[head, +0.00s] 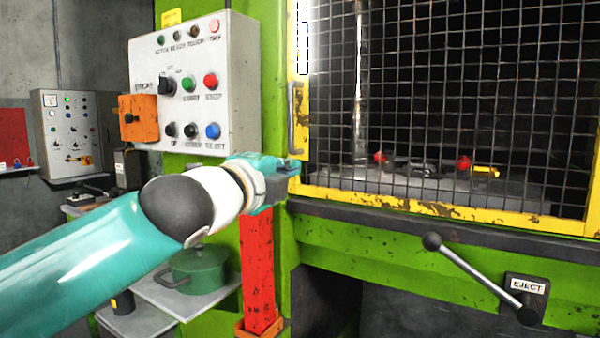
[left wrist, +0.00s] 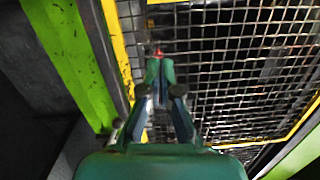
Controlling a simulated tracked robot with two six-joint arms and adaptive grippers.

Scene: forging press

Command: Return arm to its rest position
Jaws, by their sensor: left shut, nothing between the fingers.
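My left arm (head: 90,250) reaches in from the left in the head view. My left gripper (head: 291,167) is in front of the press, at the lower left corner of the yellow-framed mesh guard (head: 420,100). In the left wrist view the left gripper (left wrist: 157,65) has its fingertips together, with nothing held, in front of the mesh. I cannot tell whether the fingertips touch the guard. My right gripper is not in view.
A grey control box (head: 240,90) with buttons and an orange switch (head: 138,118) is above my arm. A red post (head: 258,270) stands below the gripper. An eject lever (head: 480,270) juts out at lower right. A green pot (head: 200,270) sits on a shelf.

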